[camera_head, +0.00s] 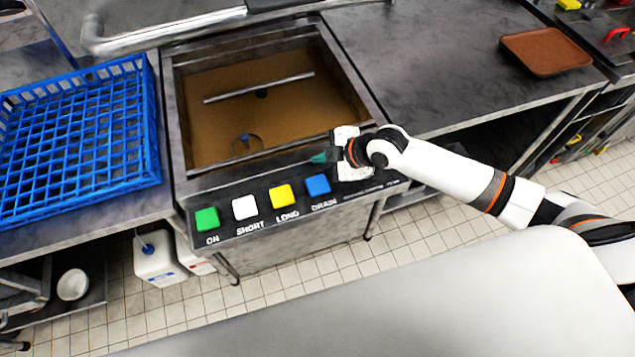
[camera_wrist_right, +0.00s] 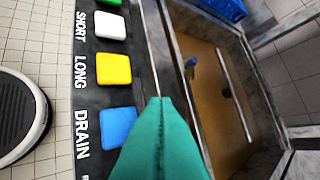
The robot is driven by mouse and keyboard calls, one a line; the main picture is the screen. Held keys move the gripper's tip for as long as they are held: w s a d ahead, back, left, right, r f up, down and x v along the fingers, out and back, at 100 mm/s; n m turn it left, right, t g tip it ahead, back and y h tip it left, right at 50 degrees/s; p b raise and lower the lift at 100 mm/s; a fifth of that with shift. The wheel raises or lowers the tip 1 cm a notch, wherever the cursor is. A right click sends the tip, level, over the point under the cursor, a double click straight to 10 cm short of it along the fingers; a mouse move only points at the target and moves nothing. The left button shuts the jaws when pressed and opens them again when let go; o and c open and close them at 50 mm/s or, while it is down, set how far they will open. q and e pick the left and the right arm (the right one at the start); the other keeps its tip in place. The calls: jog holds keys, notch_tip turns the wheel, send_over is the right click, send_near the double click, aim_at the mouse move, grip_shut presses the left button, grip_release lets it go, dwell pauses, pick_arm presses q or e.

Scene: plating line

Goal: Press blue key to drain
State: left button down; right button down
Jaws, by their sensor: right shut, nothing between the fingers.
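The blue key (camera_head: 317,185) sits above the label DRAIN at the right end of a row of keys on the dark front panel (camera_head: 238,223). It also shows in the right wrist view (camera_wrist_right: 117,126), partly covered by my green fingers. My right gripper (camera_head: 320,158) is shut and empty, just behind and above the blue key in the head view. I cannot tell the exact gap between its tips (camera_wrist_right: 160,102) and the key. The sink basin (camera_head: 215,110) behind the panel holds brown liquid. My left gripper is not in view.
Green (camera_head: 207,219), white (camera_head: 244,207) and yellow (camera_head: 283,196) keys lie left of the blue one. A blue crate (camera_head: 80,130) stands on the left counter. A brown tray (camera_head: 545,51) lies on the right counter, which is otherwise mostly clear. A metal rail crosses the back.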

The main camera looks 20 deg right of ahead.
jog(key=b, duration=0.7)
send_over(315, 183)
jog(key=s+d, duration=0.1)
jog(key=s, duration=0.1)
jog(key=f, duration=0.7)
jog(key=shift+w+d+f, duration=0.2)
jog(key=shift+f, duration=0.65)
jog(key=shift+f, duration=0.15)
jog(key=shift+f+b, duration=0.3)
jog(key=shift+b, duration=0.1)
jog(key=shift+f+b, duration=0.45)
jog(key=shift+f, duration=0.1)
dwell(0.7)
dwell(0.4)
jog(key=shift+r+p, duration=0.95)
jog(key=shift+r, duration=0.05)
